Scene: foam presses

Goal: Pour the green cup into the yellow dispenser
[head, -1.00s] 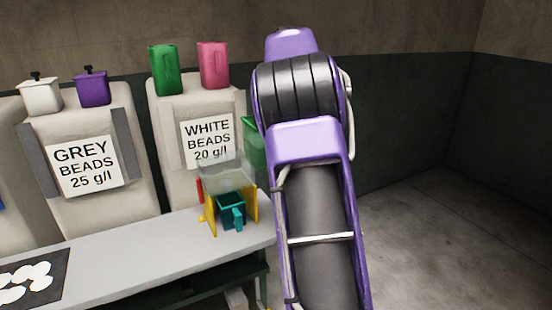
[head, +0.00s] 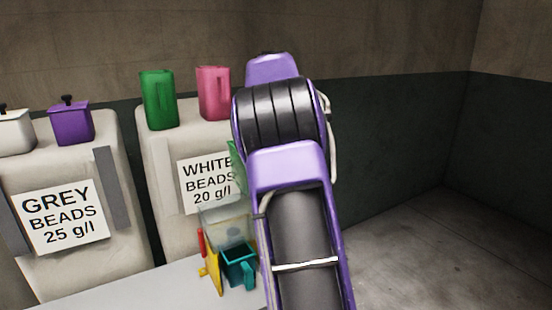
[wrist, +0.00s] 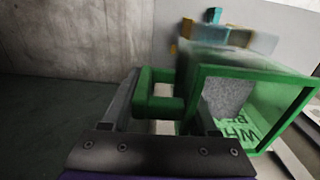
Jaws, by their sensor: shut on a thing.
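My gripper (wrist: 165,108) is shut on the handle of a green cup (wrist: 190,120) in the wrist view. The cup's square mouth faces the camera, and a grey speckled mass shows inside it. In the head view only a green sliver of the cup (head: 236,165) shows at the left edge of my arm; my gripper is hidden there. The yellow dispenser (head: 212,268) has a clear hopper and yellow legs, and stands just left of my arm. A blurred yellow part of it (wrist: 187,28) shows beyond the cup in the wrist view.
A teal cup (head: 240,270) sits at the dispenser's lower part. Behind stand the white beads bin (head: 165,190), with another green container (head: 158,98) and a pink one (head: 213,92) on top, and the grey beads bin (head: 110,260), with a purple container (head: 70,122). Floor at right is clear.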

